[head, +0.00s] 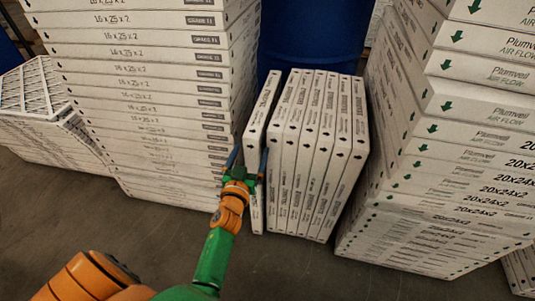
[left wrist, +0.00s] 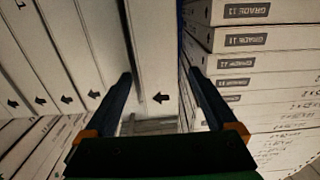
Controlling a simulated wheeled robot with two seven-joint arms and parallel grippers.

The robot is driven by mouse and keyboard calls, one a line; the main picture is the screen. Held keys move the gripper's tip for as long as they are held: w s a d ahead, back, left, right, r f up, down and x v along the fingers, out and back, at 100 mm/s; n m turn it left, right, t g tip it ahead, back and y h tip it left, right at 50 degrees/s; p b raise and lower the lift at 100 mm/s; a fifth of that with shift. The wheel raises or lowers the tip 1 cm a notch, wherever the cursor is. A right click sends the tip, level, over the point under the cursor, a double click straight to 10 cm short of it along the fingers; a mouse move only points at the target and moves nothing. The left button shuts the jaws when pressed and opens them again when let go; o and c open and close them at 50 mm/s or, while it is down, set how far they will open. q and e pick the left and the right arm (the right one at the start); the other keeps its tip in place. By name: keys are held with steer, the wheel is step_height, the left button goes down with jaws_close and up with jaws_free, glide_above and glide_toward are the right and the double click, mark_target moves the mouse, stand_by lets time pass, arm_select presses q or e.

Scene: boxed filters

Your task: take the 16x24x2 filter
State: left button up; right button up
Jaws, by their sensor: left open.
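A row of white boxed filters (head: 315,140) stands upright on edge between two stacks; their printed sizes are too small to read. The leftmost upright filter (head: 262,105) leans slightly, with a gap between it and the others. My left gripper (head: 248,160) is open, with one finger on each side of this filter's near edge. In the left wrist view, the filter (left wrist: 153,50) with a black arrow lies between the two spread fingers (left wrist: 164,95). I cannot tell whether either finger touches it. My right gripper is not in view.
A tall stack marked 16x25x2 (head: 150,90) stands close on the left, beside the left finger. A stack marked 20x24x2 (head: 455,180) stands on the right. A blue barrel (head: 315,35) is behind. White grid-faced filters (head: 35,90) lie far left. The front floor (head: 300,270) is clear.

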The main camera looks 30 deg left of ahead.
arm_select(q)
steer(key=shift+w+a+f, duration=0.1)
steer(key=shift+w, duration=0.15)
steer(key=shift+s+r, duration=0.2)
steer(key=shift+s, duration=0.05)
steer(key=shift+c, duration=0.4)
steer(key=shift+d, duration=0.2)
jaws_close()
steer(key=shift+r, duration=0.1)
